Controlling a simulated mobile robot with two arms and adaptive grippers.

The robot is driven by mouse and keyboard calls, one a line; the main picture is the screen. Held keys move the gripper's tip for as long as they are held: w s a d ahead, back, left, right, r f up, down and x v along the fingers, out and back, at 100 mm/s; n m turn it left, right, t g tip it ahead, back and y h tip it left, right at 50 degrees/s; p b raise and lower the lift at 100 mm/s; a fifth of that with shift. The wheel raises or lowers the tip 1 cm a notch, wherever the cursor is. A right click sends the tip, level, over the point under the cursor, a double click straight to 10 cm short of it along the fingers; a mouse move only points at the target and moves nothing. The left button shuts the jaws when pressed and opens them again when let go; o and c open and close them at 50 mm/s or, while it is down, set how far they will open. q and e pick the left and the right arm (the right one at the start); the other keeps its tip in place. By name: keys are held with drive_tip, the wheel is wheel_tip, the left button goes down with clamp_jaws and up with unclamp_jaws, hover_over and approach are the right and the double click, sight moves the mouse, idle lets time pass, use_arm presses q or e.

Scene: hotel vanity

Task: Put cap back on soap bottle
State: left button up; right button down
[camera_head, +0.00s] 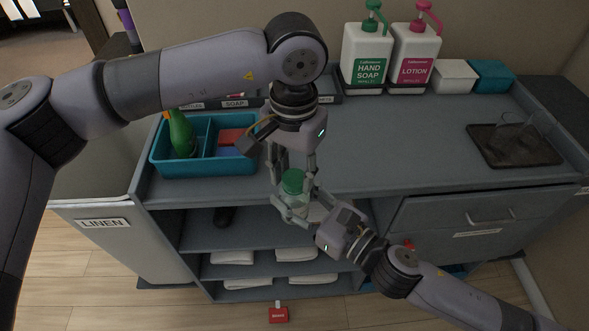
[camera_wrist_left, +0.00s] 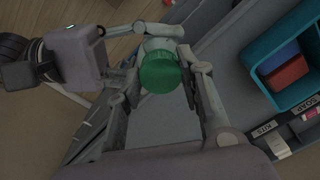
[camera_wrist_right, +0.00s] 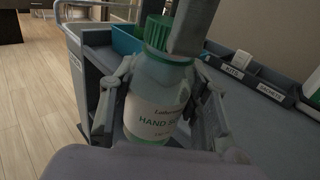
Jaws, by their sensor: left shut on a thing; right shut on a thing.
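The small hand soap bottle (camera_head: 299,212) is clear with a white label, and tilts a little in the right wrist view (camera_wrist_right: 152,120). My right gripper (camera_head: 291,208) is shut around its body, holding it in front of the counter edge. The ribbed green cap (camera_head: 293,180) is at the bottle's mouth, and it also shows in the right wrist view (camera_wrist_right: 157,31). My left gripper (camera_head: 291,174) is shut on the cap from above. The left wrist view shows the cap top (camera_wrist_left: 160,73) between its fingers. I cannot tell whether the cap is screwed tight.
A teal divided caddy (camera_head: 205,167) with a green bottle (camera_head: 181,134) stands left on the counter. Hand soap (camera_head: 367,58) and lotion (camera_head: 414,58) pump bottles stand at the back. A dark tray (camera_head: 490,151) with glasses is at right. The middle counter is clear.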

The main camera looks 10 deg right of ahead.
use_arm(q)
drive_tip(key=m, duration=0.4)
drive_tip(key=shift+w, duration=0.1)
drive_tip(key=m, duration=0.4)
drive_tip(key=o, duration=0.7)
drive_tip(key=shift+r, duration=0.1)
drive_tip(key=shift+r, duration=2.2)
drive_tip(key=shift+c, duration=0.5)
